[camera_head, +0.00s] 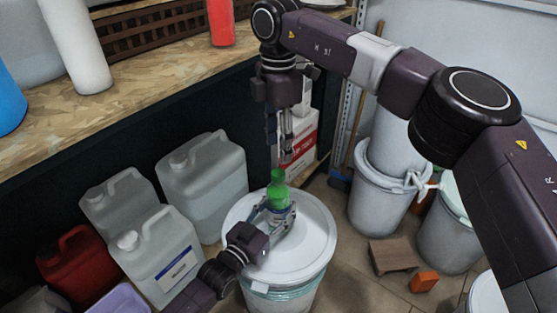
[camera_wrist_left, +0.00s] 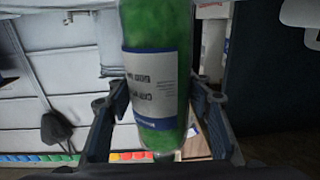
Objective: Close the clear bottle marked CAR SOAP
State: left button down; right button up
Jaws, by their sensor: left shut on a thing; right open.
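A bottle full of green stuff (camera_head: 279,192) stands upright on the white drum lid (camera_head: 312,240) in the head view. A narrower green top, which looks like a cap, shows on it; I cannot tell how tightly it sits. My left gripper (camera_head: 273,216) is shut around the bottle's lower body. In the left wrist view the bottle (camera_wrist_left: 158,25) is clear-walled, with a white and blue label whose small print is blurred, between the fingers of my left gripper (camera_wrist_left: 160,112). My right gripper (camera_head: 283,158) points down above the bottle, open, apart from its top.
White jugs (camera_head: 201,180) and a red canister (camera_head: 80,262) stand left of the drum. A shelf (camera_head: 150,75) runs behind. White buckets (camera_head: 385,195), a wooden piece (camera_head: 393,256) and an orange block (camera_head: 423,282) are at right.

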jog(key=shift+r, duration=2.2)
pick_arm(q)
jog(key=c, duration=0.9)
grip_release()
jog(key=v, duration=1.2)
jog(key=shift+f, duration=0.1)
